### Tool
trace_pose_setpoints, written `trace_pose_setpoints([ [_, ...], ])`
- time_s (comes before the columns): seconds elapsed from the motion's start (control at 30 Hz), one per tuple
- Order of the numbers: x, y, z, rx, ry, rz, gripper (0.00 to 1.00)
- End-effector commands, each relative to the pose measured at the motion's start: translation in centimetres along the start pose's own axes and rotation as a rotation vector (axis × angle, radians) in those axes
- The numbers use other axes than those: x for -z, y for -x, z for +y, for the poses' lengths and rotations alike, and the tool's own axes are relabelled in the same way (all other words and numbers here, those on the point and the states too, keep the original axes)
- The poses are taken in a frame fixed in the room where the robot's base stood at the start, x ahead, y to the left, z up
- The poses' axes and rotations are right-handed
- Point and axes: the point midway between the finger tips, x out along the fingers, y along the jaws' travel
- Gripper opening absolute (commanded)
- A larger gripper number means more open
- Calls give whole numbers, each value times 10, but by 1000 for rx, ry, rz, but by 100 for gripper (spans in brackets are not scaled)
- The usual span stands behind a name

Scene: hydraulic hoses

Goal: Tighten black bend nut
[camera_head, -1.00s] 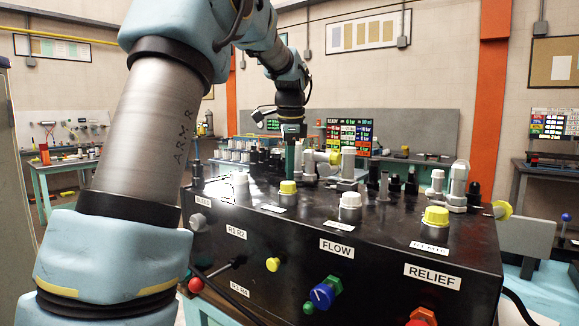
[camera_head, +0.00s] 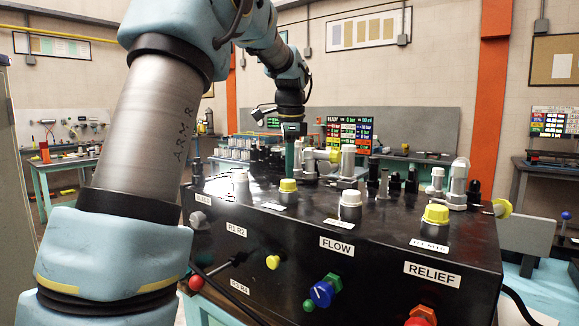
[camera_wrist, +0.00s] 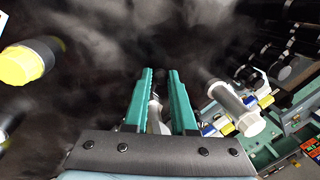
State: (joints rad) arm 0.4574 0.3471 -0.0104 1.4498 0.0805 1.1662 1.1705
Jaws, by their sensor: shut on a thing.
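My gripper (camera_head: 291,152) points down at the far part of the black console (camera_head: 420,255). In the wrist view its two green fingers (camera_wrist: 160,98) are nearly parallel with a narrow gap, closed on a small part. A pale, shiny piece shows low in the gap with something dark by it. The fingers hide most of this part, so the black bend nut itself is hard to make out.
Yellow-capped ports (camera_head: 288,186) and (camera_head: 436,214) stand on the console top. A clear-topped grey fitting (camera_head: 458,184) is at the right. In the wrist view a yellow cap (camera_wrist: 20,64) lies left and a white-ended fitting (camera_wrist: 236,108) right of the fingers.

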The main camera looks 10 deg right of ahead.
Motion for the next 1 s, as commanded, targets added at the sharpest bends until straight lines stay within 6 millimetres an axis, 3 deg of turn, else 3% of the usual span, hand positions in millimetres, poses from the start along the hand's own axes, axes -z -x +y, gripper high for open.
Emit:
trace_pose_setpoints([
  [0.47,1,1,-7,0,-104,22,0],
  [1.0,10,-3,-27,1,-522,104,0],
])
